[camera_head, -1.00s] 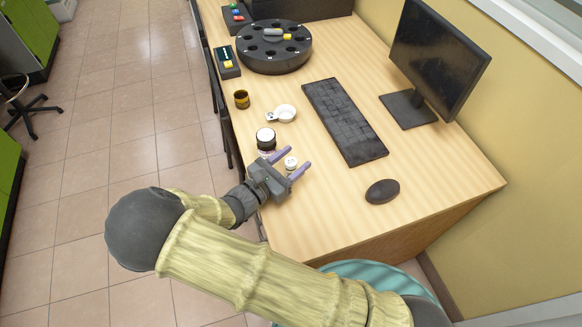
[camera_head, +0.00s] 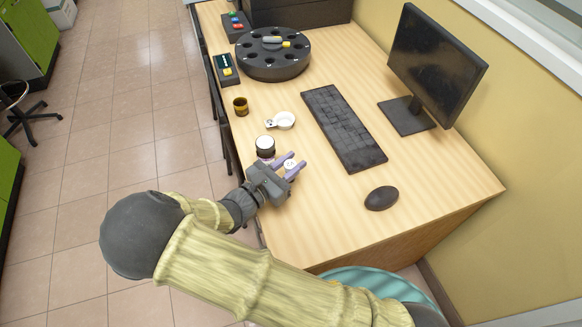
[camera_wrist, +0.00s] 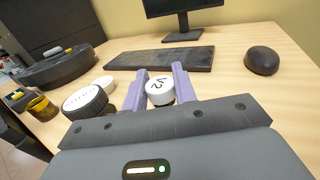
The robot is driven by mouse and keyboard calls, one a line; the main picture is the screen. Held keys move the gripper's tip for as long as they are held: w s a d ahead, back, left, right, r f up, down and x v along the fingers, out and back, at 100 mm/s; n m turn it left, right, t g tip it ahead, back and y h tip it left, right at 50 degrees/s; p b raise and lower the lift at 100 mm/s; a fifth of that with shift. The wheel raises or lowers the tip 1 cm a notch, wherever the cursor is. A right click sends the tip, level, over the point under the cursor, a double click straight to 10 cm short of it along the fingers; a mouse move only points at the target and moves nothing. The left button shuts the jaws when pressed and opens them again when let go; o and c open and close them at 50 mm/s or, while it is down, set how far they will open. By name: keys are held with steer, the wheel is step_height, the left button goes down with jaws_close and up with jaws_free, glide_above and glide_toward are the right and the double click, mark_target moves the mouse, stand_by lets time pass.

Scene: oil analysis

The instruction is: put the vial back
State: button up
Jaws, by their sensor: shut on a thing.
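The vial (camera_wrist: 160,90) has a white cap marked V2 and stands on the desk between my gripper's purple fingers. It also shows as a small white top in the head view (camera_head: 290,164). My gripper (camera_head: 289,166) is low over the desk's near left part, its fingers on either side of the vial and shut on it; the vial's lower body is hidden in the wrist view. A round black carousel (camera_head: 273,56) with several dark holes stands at the far end of the desk.
A white-lidded dark jar (camera_head: 265,145) stands close left of my gripper. A small white dish (camera_head: 284,120) and an amber cup (camera_head: 240,105) are beyond it. A keyboard (camera_head: 344,128), mouse (camera_head: 381,198) and monitor (camera_head: 432,65) occupy the right side.

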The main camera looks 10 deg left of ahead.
mark_target(291, 163)
step_height(291, 163, up, 8)
steer(key=shift+r+p, duration=0.1)
steer(key=shift+p, duration=0.4)
